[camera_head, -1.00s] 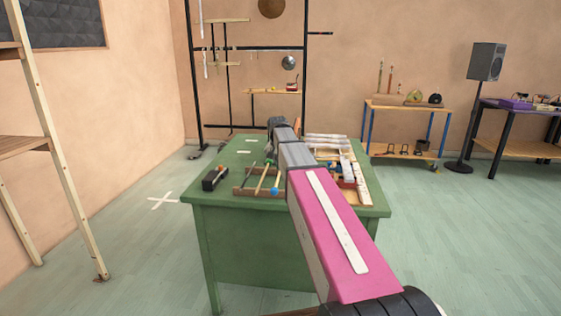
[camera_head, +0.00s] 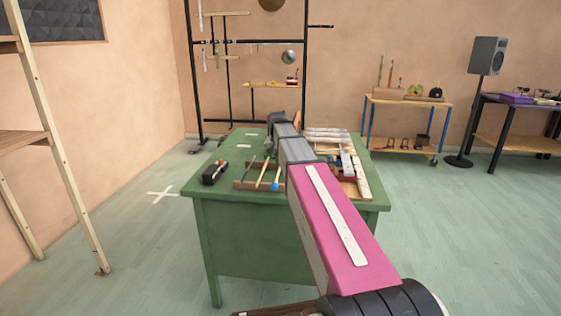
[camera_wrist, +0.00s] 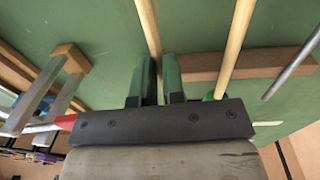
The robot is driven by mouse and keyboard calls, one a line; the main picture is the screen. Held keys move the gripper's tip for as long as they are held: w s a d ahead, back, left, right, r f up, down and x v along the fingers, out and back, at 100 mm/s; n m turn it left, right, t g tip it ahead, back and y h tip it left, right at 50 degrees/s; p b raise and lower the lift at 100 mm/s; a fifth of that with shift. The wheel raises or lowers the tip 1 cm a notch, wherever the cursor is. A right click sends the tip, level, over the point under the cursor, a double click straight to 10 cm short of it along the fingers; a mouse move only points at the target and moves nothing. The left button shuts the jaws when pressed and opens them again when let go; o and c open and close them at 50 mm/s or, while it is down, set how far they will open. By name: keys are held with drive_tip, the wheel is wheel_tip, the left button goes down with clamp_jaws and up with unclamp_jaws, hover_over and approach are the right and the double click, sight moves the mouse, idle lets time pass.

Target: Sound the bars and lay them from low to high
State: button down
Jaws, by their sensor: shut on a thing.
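My gripper (camera_wrist: 156,85) is shut on a pale wooden stick (camera_wrist: 149,30), which runs up between its green fingers in the wrist view. Its far end is out of that view. A second wooden stick (camera_wrist: 235,45) lies to the right, with a grey rod (camera_wrist: 292,65) beyond it. In the head view, several sticks lie across a wooden rack (camera_head: 246,185), one with a blue head (camera_head: 275,186). Pale bars (camera_head: 326,135) lie at the back right of the green table (camera_head: 240,208). My arm hides the gripper and part of the table in the head view.
A black device (camera_head: 214,172) sits at the table's left edge. White labels (camera_head: 243,146) lie on the clear left part of the tabletop. A black frame with hanging metal pieces (camera_head: 305,80) stands behind. Wooden shelves (camera_head: 20,145) stand at the left.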

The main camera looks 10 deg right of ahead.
drive_tip(key=c, duration=1.1)
unclamp_jaws()
drive_tip(key=shift+r, duration=0.1)
drive_tip(key=r, duration=1)
drive_tip(key=shift+a+r, duration=0.3)
drive_tip(key=shift+a, duration=0.05)
